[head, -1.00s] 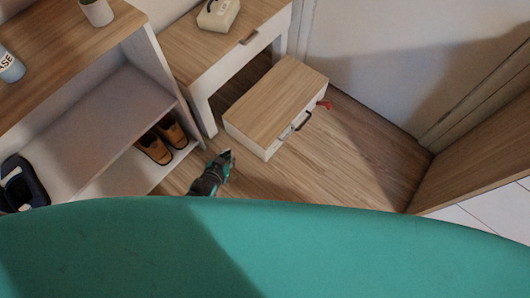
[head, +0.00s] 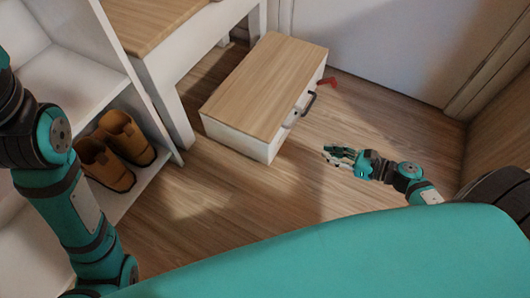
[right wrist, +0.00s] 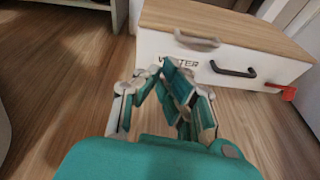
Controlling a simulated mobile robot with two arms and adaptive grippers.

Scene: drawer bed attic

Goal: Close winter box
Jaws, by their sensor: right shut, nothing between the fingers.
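The winter box (head: 262,85) stands on the wooden floor in the head view, white with a wood-look top. Its top lies flat over the body. In the right wrist view the box (right wrist: 290,72) shows the lettering "WINTER", partly hidden by my fingers, with a light handle or latch (right wrist: 197,41) and a dark handle (right wrist: 233,69) on the front. My right gripper (head: 328,156) is shut and empty, just in front of the box's front face and apart from it. It also shows in the right wrist view (right wrist: 163,72). My left arm is at the left edge; its gripper is out of view.
A red object (head: 328,82) sticks out at the box's far right side. A white table with a wood top (head: 150,25) stands behind left. Brown shoes (head: 118,145) sit on a white shelf at left. A door (head: 385,40) is behind. The floor before the box is clear.

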